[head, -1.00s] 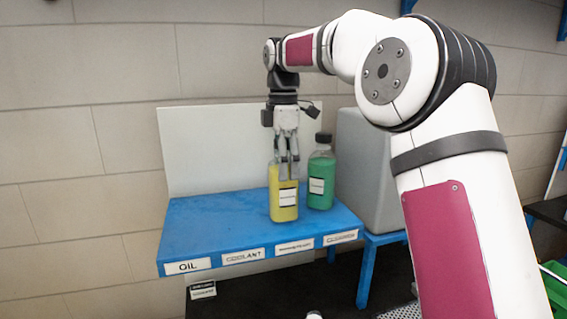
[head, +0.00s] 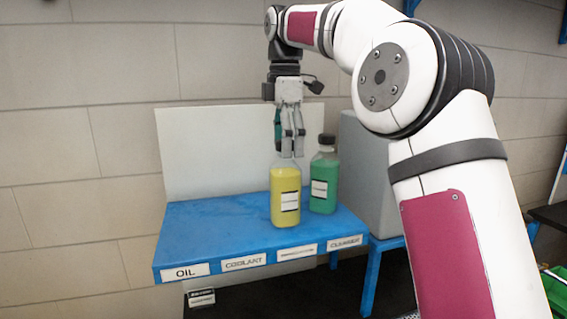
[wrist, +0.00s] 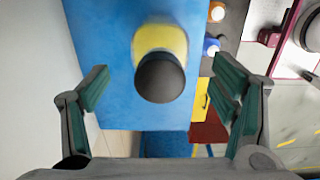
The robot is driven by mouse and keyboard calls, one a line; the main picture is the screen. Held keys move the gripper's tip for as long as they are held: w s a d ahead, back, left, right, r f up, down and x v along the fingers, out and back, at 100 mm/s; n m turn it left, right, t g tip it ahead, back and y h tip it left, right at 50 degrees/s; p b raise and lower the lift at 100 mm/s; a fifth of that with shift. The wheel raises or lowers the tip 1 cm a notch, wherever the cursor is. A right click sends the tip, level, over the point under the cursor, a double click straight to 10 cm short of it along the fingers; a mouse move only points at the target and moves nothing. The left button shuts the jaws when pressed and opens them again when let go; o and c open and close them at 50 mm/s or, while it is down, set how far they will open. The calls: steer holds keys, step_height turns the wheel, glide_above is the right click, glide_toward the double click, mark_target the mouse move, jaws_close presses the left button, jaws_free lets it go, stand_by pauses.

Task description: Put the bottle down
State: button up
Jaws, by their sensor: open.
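The yellow bottle (head: 285,205) stands upright on the blue shelf (head: 205,228), behind the third label from the left. It has a white label on its front. My gripper (head: 291,153) is open and empty just above the bottle, pointing down. In the head view the fingers hide the bottle's cap. In the wrist view the dark cap (wrist: 160,77) lies between the two spread fingers, with yellow shoulders (wrist: 160,38) behind it.
A green bottle (head: 324,178) with a black cap stands close to the right of the yellow one. A grey box (head: 367,178) is farther right. The shelf's left part is bare. Front labels include OIL (head: 186,272) and COOLANT (head: 244,262).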

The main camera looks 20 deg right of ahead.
steer(key=shift+r, duration=1.1)
steer(key=shift+s+a+r, duration=0.15)
steer(key=shift+s, duration=0.1)
steer(key=s+a+m+t+h, duration=0.1)
steer(key=s+a+m+t, duration=0.15)
steer(key=s+m, duration=0.9)
steer(key=s+d+f+m+t, duration=0.1)
steer(key=s+f+m, duration=0.2)
steer(key=s+f, duration=0.4)
steer(key=s+d+f+m+t+y, duration=0.1)
steer(key=s+f+m+t, duration=0.1)
steer(key=s+f, duration=0.6)
steer(key=s+m, duration=0.1)
steer(key=s, duration=0.4)
steer(key=shift+d, duration=0.4)
steer(key=shift+m, duration=0.25)
